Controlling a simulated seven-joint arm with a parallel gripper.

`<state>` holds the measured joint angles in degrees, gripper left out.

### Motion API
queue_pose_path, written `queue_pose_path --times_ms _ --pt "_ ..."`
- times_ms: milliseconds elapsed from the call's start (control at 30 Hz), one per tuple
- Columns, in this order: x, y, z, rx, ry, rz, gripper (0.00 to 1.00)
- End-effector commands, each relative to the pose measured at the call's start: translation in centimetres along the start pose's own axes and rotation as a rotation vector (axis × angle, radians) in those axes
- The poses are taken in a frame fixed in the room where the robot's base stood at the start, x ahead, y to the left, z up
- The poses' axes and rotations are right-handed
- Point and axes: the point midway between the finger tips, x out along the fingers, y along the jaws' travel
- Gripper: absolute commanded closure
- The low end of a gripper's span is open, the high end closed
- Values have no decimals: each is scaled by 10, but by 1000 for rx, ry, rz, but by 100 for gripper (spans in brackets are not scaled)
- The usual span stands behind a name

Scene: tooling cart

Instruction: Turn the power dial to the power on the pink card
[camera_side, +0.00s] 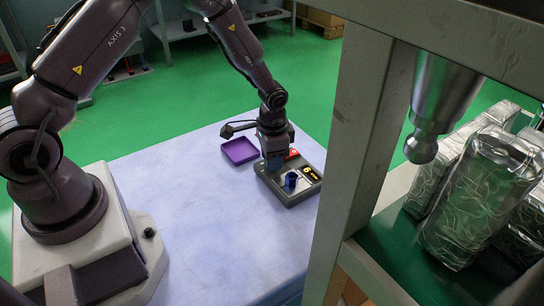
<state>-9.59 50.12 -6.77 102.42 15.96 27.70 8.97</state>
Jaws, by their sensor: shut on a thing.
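A dark grey control box (289,198) lies on the blue-covered table. My gripper (273,164) points down over its back left part, shut on a small blue piece (274,166) that looks like a knob. Which way this knob points is too small to tell. A second blue knob (290,180) stands upright on a pale plate on the box, in front and to the right of my gripper, apart from it. I cannot tell from the picture which of the two is the power dial. No pink card can be made out.
A purple tray (239,151) lies left of the box. A red label (292,154) and a black-and-yellow label (310,173) are on the box. A grey metal frame (372,130) stands close on the right. The table front (215,235) is clear.

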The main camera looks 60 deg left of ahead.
Motion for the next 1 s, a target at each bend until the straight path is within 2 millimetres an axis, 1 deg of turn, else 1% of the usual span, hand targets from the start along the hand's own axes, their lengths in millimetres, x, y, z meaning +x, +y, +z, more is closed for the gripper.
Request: queue_pose_path --times_ms 200,567,600,667,700,1000 --pt "-1 -1 0 30 2 -2 91" --pt "-1 -1 0 34 3 -3 91" --pt "-1 -1 0 34 3 -3 61" --pt "-1 -1 0 34 3 -3 47" --pt "-1 -1 0 34 3 -2 42" --pt "-3 -1 0 32 3 -2 42"
